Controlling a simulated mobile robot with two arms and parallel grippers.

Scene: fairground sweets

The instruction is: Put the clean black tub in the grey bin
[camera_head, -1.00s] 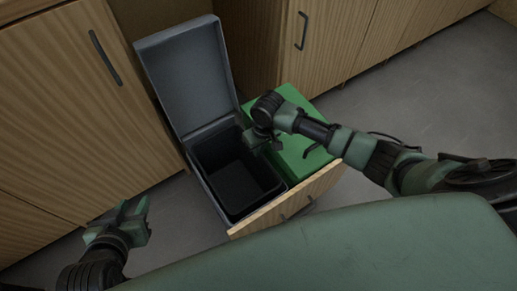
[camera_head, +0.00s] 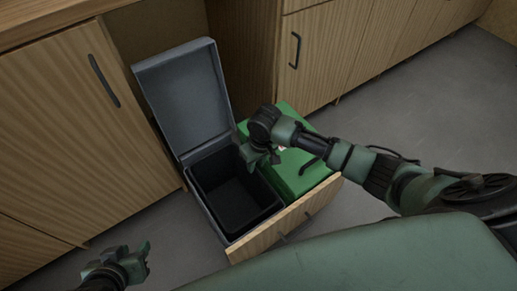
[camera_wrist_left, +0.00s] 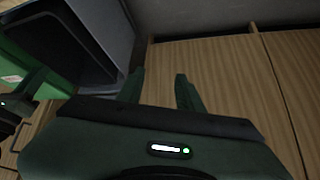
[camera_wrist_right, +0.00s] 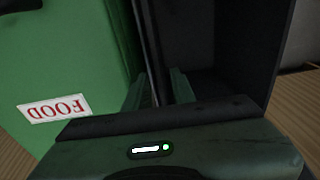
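The grey bin (camera_head: 212,211) stands in the pulled-out drawer with its grey lid (camera_head: 187,94) raised. Its inside is dark, and I cannot make out a separate black tub there or in any other view. My right gripper (camera_head: 250,160) is over the bin's right rim, beside the green bin. My left gripper (camera_head: 143,258) is low at the left, in front of the cabinets and apart from the bin. In the left wrist view its fingers (camera_wrist_left: 160,82) are apart and empty.
A green bin (camera_head: 318,172) with a closed lid and black handle stands right of the grey bin; its label reads FOOD (camera_wrist_right: 53,109). The wooden drawer front (camera_head: 290,222) borders both bins. Wooden cabinets (camera_head: 60,150) stand behind and left. Grey floor (camera_head: 420,120) is clear at right.

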